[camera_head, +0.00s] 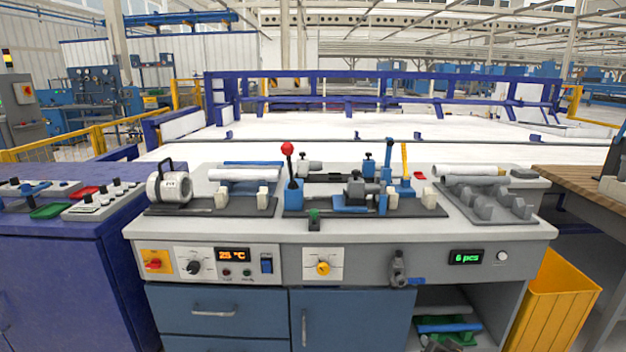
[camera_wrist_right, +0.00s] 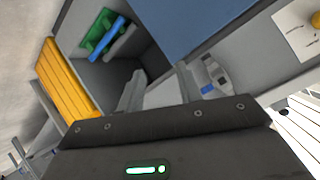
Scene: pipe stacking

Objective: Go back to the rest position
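My right gripper (camera_wrist_right: 158,90) shows in the right wrist view, its two grey fingers spread apart with nothing between them. It is in front of the bench, facing the open shelf and cabinet front. My left gripper is not in view. In the head view, a pale pipe (camera_head: 245,174) lies across the left fixture on the bench. Another pale pipe (camera_head: 465,170) lies at the back of the grey rack (camera_head: 518,213) on the right. Neither pipe is touched by a gripper.
The workbench (camera_head: 340,234) holds clamps and a red-knobbed lever (camera_head: 288,150). A yellow bin (camera_head: 553,305) stands at its right and also shows in the wrist view (camera_wrist_right: 66,82). A grey and blue fitting (camera_head: 398,268) sticks out from the bench front. A blue cabinet (camera_head: 75,260) stands left.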

